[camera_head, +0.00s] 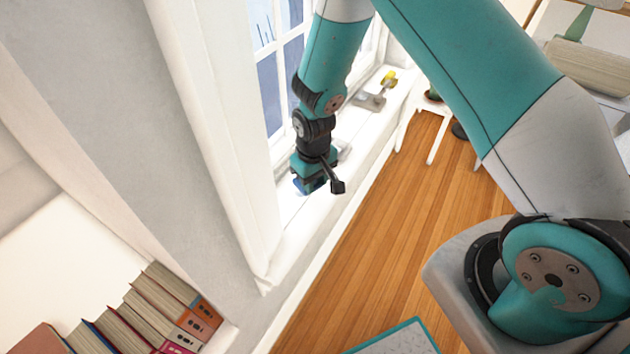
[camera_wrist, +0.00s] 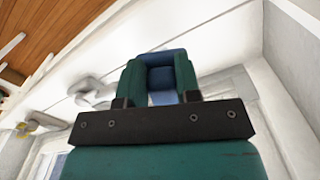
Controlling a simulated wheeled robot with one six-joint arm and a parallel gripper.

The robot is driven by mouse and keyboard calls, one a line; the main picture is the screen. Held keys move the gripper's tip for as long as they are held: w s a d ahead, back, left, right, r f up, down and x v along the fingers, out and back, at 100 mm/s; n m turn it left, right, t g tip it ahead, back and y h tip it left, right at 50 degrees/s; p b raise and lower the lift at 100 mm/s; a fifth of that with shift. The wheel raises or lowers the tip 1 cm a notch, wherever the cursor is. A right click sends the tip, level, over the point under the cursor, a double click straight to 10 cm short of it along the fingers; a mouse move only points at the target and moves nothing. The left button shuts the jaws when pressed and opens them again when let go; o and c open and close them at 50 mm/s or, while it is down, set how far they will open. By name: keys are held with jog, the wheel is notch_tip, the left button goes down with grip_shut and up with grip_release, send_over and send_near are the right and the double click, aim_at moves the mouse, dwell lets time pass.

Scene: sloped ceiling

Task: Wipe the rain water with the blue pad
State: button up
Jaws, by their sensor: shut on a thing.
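My gripper (camera_head: 312,180) is over the white window sill (camera_head: 292,233), in front of the window. It is shut on the blue pad (camera_head: 303,187), which shows as a small blue patch beneath it in the head view. In the wrist view the blue pad (camera_wrist: 161,77) sits between the two green fingers of my gripper (camera_wrist: 160,80). Whether the pad touches the sill is hard to tell. I cannot make out the rain water clearly in either view.
A grey object with a yellow part (camera_head: 388,80) stands farther along the sill. A white stool (camera_head: 432,105) is beyond it. Several books (camera_head: 165,310) stand at the lower left. The wooden floor (camera_head: 385,220) beside the sill is clear.

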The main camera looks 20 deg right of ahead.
jog(key=shift+r, duration=0.75)
jog(key=shift+r+p, duration=1.5)
jog(key=shift+p, duration=0.05)
